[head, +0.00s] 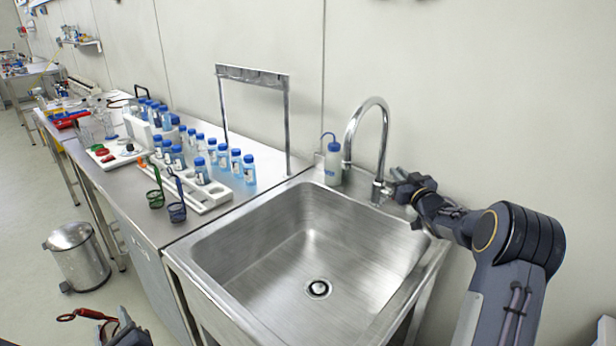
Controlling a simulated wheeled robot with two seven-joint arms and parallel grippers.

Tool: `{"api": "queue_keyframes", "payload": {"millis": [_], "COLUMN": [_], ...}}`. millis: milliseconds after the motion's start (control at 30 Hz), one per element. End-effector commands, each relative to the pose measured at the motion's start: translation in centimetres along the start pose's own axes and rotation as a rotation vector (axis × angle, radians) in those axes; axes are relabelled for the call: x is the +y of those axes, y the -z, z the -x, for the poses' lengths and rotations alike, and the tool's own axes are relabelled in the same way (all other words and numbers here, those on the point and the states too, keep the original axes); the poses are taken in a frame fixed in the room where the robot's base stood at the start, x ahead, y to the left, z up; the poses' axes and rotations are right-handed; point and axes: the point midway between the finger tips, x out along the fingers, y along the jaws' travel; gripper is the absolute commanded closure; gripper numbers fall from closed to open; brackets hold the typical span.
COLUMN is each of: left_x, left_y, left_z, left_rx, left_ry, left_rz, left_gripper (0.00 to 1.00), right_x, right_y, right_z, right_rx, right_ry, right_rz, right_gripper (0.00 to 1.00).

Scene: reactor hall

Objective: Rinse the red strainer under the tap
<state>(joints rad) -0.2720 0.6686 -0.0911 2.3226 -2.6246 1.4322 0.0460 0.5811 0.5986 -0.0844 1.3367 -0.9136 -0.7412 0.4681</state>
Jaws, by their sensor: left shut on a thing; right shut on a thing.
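The red strainer (84,313) shows at the bottom left, low over the floor side of the bench. My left gripper (117,322) is shut on it, partly cut off by the bottom edge of the picture. The steel sink (270,262) has a drain at its bottom and looks empty. The curved chrome tap (384,125) stands at its back right corner, and I see no water running from it. My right gripper (396,186) is at the tap's base, shut on what looks like the tap lever; its fingers hide most of the lever.
A green strainer (155,198) and a blue strainer (177,211) are at the front of a white rack (213,197). Several blue-capped bottles stand behind. A wash bottle (333,164) stands beside the tap. A pedal bin (78,256) is on the floor at left.

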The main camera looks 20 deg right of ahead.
Motion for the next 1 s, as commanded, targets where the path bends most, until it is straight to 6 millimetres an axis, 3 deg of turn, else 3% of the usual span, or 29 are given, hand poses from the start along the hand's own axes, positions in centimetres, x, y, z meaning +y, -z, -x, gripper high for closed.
{"api": "queue_keyframes", "payload": {"millis": [333, 367, 400, 500, 800, 1000], "left_x": [0.1, 0.1, 0.1, 0.1, 0.2, 0.5], "left_y": [0.4, 0.4, 0.4, 0.4, 0.5, 1.1], "left_z": [0.0, 0.0, 0.0, 0.0, 0.0, -0.1], "left_rx": [0.000, 0.000, 0.000, 0.000, 0.000, 0.000], "left_ry": [0.000, 0.000, 0.000, 0.000, 0.000, 0.000], "left_rz": [0.000, 0.000, 0.000, 0.000, 0.000, 0.000], "left_gripper": [0.82, 0.82, 0.82, 0.82, 0.82, 0.82], "right_x": [-0.1, -0.1, -0.1, -0.1, -0.1, 0.0], "right_y": [0.0, 0.0, 0.0, 0.0, 0.0, -0.1], "right_z": [0.1, 0.1, 0.1, 0.1, 0.4, 3.3], "right_rx": [0.008, 0.008, 0.008, 0.008, 0.008, 0.007], "right_ry": [0.000, 0.000, 0.000, 0.000, -0.001, -0.003], "right_rz": [0.011, 0.011, 0.011, 0.011, 0.011, 0.011], "right_gripper": [1.00, 0.89, 0.83, 0.74, 0.74, 0.74]}}
